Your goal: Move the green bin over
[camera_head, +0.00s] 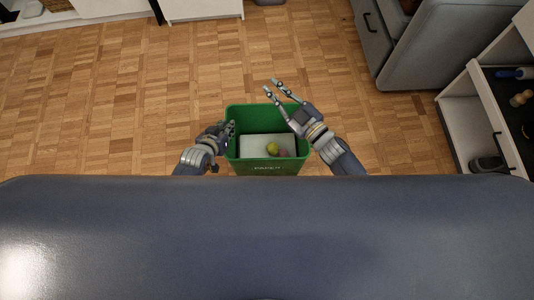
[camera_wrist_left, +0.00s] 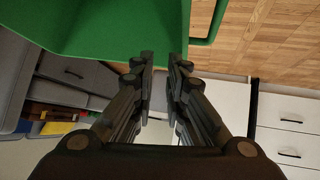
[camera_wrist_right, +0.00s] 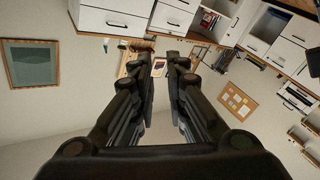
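The green bin (camera_head: 267,169) stands upright on the wood floor in front of me, with lettering on its near wall. A yellow-green round item (camera_head: 272,149) and a pinkish item (camera_head: 283,153) lie inside on a pale surface. My left gripper (camera_head: 231,127) is at the bin's left rim. In the left wrist view, its fingers (camera_wrist_left: 161,62) have a gap between them, with the green bin (camera_wrist_left: 115,25) beyond; whether they straddle the rim I cannot tell. My right gripper (camera_head: 275,91) is open and empty above the bin's far right corner, also apart-fingered in the right wrist view (camera_wrist_right: 160,65).
A grey cabinet (camera_head: 430,45) stands at the back right. An open shelf unit (camera_head: 465,125) holds small items at the right. White furniture (camera_head: 200,9) is at the back. The parquet floor (camera_head: 150,90) around the bin is clear.

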